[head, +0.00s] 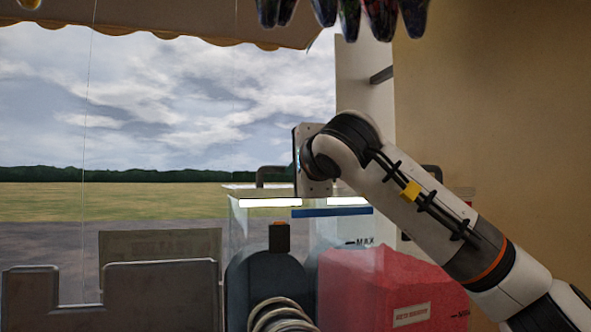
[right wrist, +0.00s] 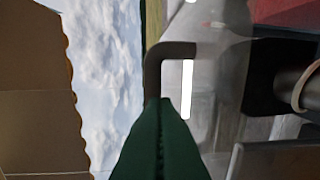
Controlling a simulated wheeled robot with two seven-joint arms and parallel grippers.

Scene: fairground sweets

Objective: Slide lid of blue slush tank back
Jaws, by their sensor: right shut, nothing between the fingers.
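A clear tank (head: 240,235) stands ahead in the head view, with a dark cylinder and pale coil in front of it. No blue slush shows. Its pale lid (head: 238,189) lies across the top and has a dark arched handle (head: 272,169). The handle also shows in the right wrist view (right wrist: 153,70). My right gripper (right wrist: 166,101) is shut and empty, its green fingertips at the near end of the handle. I cannot tell whether they touch it. In the head view my right wrist hides the fingers. My left gripper is not in view.
A red slush block (head: 375,285) with a label stands at right, partly behind my right arm. A dark block with an orange top (head: 278,237) stands before the tank. A grey rack (head: 150,285) is at lower left. Dark-tipped items (head: 350,15) hang overhead.

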